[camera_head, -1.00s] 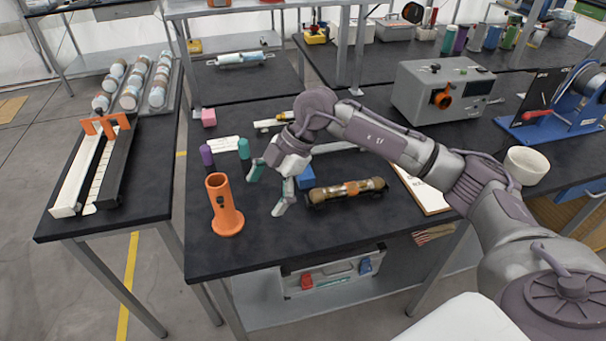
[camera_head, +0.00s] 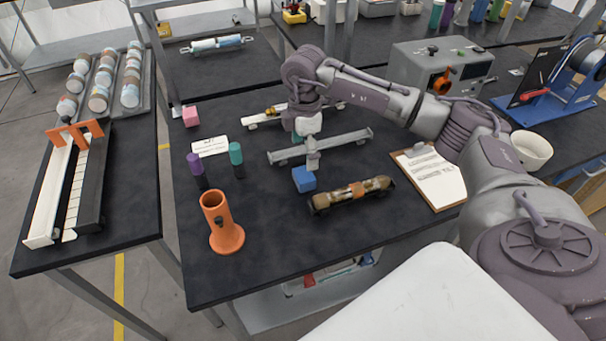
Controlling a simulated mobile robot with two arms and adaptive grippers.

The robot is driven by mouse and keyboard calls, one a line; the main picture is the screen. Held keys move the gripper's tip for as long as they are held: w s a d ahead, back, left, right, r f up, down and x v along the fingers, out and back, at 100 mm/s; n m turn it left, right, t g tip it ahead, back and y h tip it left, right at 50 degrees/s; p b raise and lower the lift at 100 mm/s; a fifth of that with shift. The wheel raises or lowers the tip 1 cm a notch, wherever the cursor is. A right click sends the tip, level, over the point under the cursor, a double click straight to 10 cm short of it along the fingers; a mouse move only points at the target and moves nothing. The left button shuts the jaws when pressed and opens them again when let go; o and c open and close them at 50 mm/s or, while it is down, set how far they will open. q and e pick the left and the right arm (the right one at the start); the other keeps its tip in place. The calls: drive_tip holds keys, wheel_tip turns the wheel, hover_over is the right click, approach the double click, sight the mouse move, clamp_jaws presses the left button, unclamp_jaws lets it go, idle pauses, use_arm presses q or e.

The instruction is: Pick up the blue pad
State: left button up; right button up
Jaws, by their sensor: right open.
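The blue pad (camera_head: 304,180) is a small blue block on the black table, close to the near side of a grey rail (camera_head: 345,144). My right gripper (camera_head: 306,151) points down just behind the blue pad, over the rail. It is open and empty, with one finger partly hidden behind the other. It does not visibly touch the pad. My left gripper is out of view.
A brown cylinder on a stand (camera_head: 352,194) lies just right of the pad. An orange holder (camera_head: 221,226), a purple cylinder (camera_head: 195,163) and a teal cylinder (camera_head: 236,153) stand left. A clipboard (camera_head: 430,178) lies right. The front table area is clear.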

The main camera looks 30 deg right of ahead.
sight(304, 174)
wheel_tip(304, 174, down, 3)
drive_tip(key=shift+r, duration=0.2)
drive_tip(key=shift+w+f, duration=0.1)
drive_tip(key=shift+f, duration=0.25)
drive_tip(key=shift+f+p, duration=0.25)
drive_tip(key=shift+p, duration=0.1)
drive_tip(key=f, duration=0.1)
drive_tip(key=f+p, duration=0.1)
drive_tip(key=f, duration=0.2)
drive_tip(key=shift+s+a+f+p, duration=0.15)
drive_tip(key=shift+s+p, duration=0.1)
drive_tip(key=shift+p, duration=0.15)
drive_tip(key=shift+f, duration=0.2)
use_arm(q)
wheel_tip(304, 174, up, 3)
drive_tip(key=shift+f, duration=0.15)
use_arm(e)
drive_tip(key=c, duration=0.9)
